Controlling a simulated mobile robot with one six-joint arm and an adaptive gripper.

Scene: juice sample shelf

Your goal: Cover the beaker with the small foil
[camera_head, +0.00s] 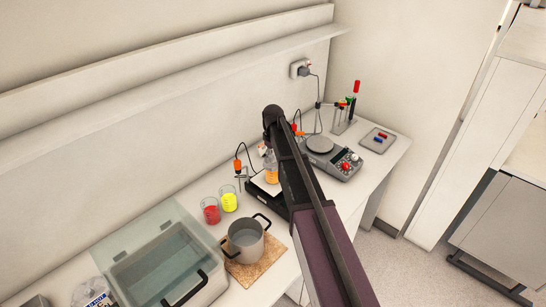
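Two small beakers stand side by side on the bench: one with red liquid (210,212) and one with yellow liquid (229,202). Both tops look open. A clear vessel with orange liquid (271,175) stands right of them on a dark device, partly behind my arm. I cannot tell which of these is the task's beaker. I cannot make out any small foil. My arm crosses the picture from the bottom right up to a dark joint above the bench. My gripper is not visible; the arm may hide it.
A steel pot (244,242) sits on a cork mat (262,265) at the front. A clear-walled bath (165,270) fills the bench's left. A hotplate device (335,158), a stand with colored clamps and a grey tray (377,139) are right. A wall shelf (200,75) runs above.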

